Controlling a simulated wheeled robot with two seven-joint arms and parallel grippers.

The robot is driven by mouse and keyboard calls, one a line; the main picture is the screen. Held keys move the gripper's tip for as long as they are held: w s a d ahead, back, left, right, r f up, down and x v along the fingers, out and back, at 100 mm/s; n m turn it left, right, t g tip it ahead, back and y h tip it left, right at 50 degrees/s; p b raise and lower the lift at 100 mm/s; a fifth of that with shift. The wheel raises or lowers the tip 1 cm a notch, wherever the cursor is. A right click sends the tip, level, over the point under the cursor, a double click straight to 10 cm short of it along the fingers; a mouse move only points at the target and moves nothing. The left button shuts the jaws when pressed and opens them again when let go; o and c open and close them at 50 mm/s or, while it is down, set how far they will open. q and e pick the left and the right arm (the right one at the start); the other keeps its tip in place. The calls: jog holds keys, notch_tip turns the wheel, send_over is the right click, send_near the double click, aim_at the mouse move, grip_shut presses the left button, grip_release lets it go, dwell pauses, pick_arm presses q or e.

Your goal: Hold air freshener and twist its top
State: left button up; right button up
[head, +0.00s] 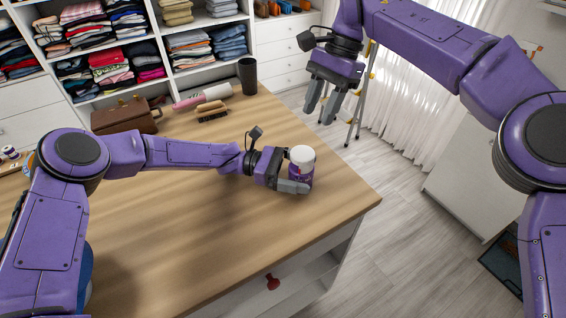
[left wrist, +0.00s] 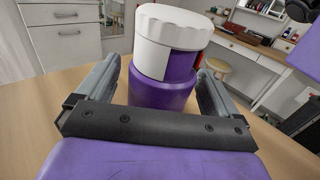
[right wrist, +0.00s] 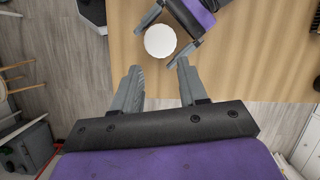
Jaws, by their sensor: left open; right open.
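The air freshener (head: 302,168) is a purple jar with a white ridged top, standing upright near the right corner of the wooden table. In the left wrist view the jar (left wrist: 165,92) sits between the fingers, with its white top (left wrist: 173,30) clear above. My left gripper (head: 294,178) is open, its fingers on either side of the jar; whether they touch it I cannot tell. My right gripper (head: 330,103) is open and empty, raised beyond the table's right edge. In the right wrist view the round white top (right wrist: 160,41) lies past the fingertips, between the left gripper's fingers.
A brown bag (head: 125,116), a brush (head: 212,112), a pink and white roll (head: 203,98) and a dark cup (head: 248,76) stand at the table's back. The table (head: 200,240) is clear in front. A stepladder (head: 361,100) stands beyond its right edge.

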pick_arm(q)
jog(key=shift+s+d, duration=0.1)
jog(key=shift+d, duration=0.85)
